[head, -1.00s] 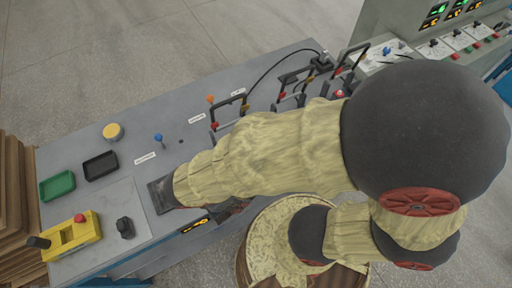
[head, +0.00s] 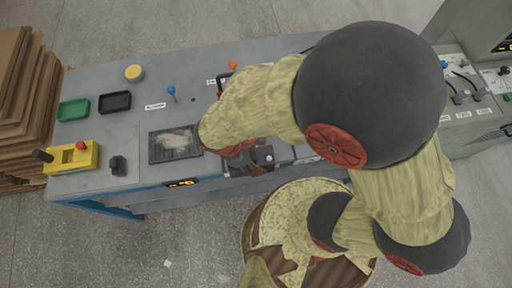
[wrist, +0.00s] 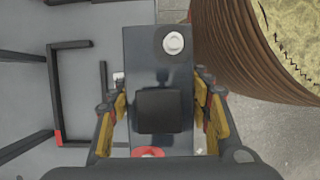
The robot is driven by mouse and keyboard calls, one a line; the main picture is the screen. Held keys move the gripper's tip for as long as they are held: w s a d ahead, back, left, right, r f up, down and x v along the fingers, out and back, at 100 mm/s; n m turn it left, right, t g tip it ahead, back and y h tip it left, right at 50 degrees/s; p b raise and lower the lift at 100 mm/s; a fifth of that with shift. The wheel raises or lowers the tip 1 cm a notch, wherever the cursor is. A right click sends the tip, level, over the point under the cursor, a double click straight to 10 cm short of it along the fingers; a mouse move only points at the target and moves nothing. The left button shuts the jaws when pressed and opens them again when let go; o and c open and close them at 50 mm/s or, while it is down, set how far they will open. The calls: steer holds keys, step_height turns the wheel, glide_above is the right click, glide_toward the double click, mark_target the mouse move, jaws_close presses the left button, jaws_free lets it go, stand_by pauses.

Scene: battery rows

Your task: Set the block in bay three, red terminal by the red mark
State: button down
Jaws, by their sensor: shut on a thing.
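The block (wrist: 142,52) is dark grey, with a pale round terminal at its far end and a red ring terminal at its near end in the wrist view. My gripper (wrist: 160,108) is shut on it, with fingers on both sides of its black raised middle. In the head view the block (head: 262,158) shows in part below my gripper (head: 238,150), near the bench's front edge; whether it touches the bench is unclear. A black bay frame (wrist: 104,95) stands left of the block. A red mark (wrist: 58,138) shows on another frame. Bay numbers are unreadable.
My arm hides much of the right side.

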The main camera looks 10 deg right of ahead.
steer(key=w+b, duration=0.2)
steer(key=w, duration=1.2)
steer(key=shift+w+d, duration=0.15)
steer(key=shift+w+f+b, duration=0.2)
steer(key=shift+w+b, duration=0.05)
steer(key=shift+b, duration=0.2)
steer(key=shift+f, duration=0.5)
steer(key=c, duration=1.2)
jaws_free()
steer(key=shift+s+f, duration=0.15)
steer(key=shift+o, duration=0.2)
